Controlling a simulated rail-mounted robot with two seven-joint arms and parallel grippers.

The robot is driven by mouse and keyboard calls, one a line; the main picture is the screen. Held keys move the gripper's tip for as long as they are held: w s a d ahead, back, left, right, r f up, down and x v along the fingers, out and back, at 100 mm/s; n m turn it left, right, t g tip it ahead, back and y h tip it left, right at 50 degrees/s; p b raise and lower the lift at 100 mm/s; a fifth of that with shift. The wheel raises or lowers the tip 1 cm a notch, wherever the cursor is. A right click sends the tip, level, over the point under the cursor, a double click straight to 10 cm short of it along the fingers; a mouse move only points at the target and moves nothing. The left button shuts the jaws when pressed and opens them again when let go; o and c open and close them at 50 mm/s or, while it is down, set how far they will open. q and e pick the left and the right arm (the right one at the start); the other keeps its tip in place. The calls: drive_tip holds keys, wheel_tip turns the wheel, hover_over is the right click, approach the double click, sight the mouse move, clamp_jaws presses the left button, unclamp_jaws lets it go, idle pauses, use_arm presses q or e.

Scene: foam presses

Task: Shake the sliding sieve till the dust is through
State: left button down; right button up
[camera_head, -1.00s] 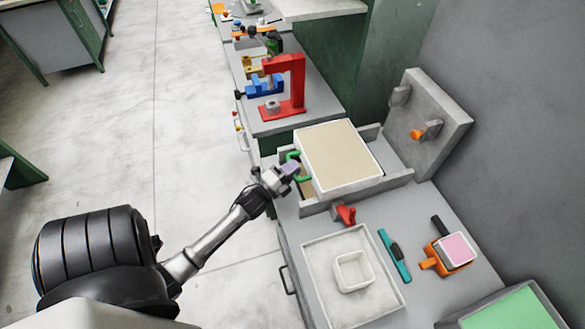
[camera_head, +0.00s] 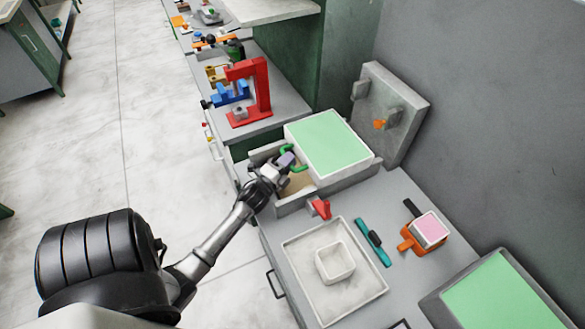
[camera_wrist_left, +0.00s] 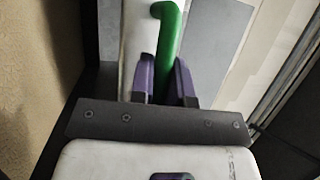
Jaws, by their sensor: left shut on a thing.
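The sliding sieve (camera_head: 328,143) is a white-framed box set in a grey walled tray (camera_head: 372,165). Its top surface shows plain green, with no beige layer on it. Beige dust (camera_head: 298,186) shows on the tray floor at the sieve's left side. My left gripper (camera_head: 285,160) is shut on the sieve's green handle (camera_head: 299,166). In the left wrist view the purple fingers (camera_wrist_left: 165,78) sit on either side of the green handle bar (camera_wrist_left: 167,38). The tray floor under the sieve is hidden. My right gripper is out of view.
A grey upright plate (camera_head: 392,110) with an orange knob stands behind the tray. A red clamp (camera_head: 320,208), a white tray (camera_head: 300,262) with a small box, a teal tool (camera_head: 373,242) and an orange holder (camera_head: 412,240) lie in front. A red press (camera_head: 262,95) stands beyond.

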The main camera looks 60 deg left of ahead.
use_arm(q)
drive_tip(key=shift+f, duration=0.15)
drive_tip(key=c, duration=1.5)
unclamp_jaws()
drive_tip(key=o, duration=0.4)
drive_tip(key=shift+w, duration=0.2)
drive_tip(key=shift+s, duration=0.1)
drive_tip(key=b+v, duration=0.1)
drive_tip(key=v, duration=1.2)
drive_tip(key=shift+s+d, duration=0.25)
drive_tip(key=shift+s, duration=0.1)
